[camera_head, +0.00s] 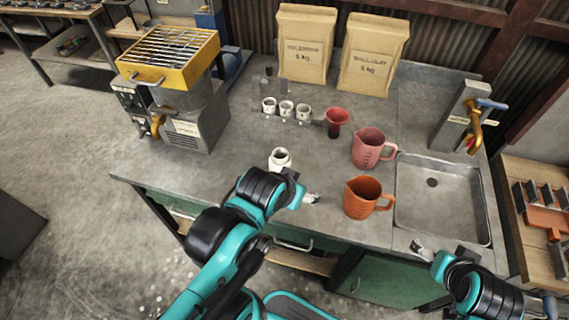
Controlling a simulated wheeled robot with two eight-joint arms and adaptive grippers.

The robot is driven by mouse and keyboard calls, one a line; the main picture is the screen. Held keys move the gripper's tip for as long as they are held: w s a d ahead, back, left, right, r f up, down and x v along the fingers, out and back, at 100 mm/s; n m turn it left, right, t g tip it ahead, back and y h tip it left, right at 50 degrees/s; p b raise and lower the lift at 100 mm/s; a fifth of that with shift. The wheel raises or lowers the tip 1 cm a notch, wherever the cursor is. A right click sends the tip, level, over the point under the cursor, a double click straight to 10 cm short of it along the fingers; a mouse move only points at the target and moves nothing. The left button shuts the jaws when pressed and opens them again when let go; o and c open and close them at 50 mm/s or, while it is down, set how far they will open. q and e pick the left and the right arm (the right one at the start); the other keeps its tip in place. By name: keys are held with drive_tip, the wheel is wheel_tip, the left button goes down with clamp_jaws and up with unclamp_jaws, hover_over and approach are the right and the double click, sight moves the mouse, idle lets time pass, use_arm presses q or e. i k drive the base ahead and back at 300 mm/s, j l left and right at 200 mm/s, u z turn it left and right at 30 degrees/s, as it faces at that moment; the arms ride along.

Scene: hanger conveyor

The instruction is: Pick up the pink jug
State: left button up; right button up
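The pink jug (368,148) stands upright on the grey worktop, just left of the sink, with its handle to the right. An orange jug (363,198) stands in front of it, nearer to me, also with its handle to the right. My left gripper (303,193) is over the front of the worktop, left of the orange jug and apart from the pink jug. My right gripper (424,250) is at the worktop's front edge, below the sink. Both grippers are small and partly hidden by their wrists, so their finger openings are unclear.
A red funnel-like cup (337,121) stands left of the pink jug. A white cup (280,159) stands close behind my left gripper. The sink (440,203) and brass tap (473,128) are at right. Two paper bags (304,45) stand behind; a yellow-topped machine (168,60) is left.

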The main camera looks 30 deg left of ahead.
sight(368, 143)
drive_tip(key=i+l, duration=0.1)
drive_tip(key=l, duration=0.25)
drive_tip(key=i+l, duration=0.1)
drive_tip(key=l, duration=0.2)
drive_tip(key=i+l, duration=0.1)
drive_tip(key=l, duration=0.25)
drive_tip(key=i+l, duration=0.1)
drive_tip(key=l, duration=0.25)
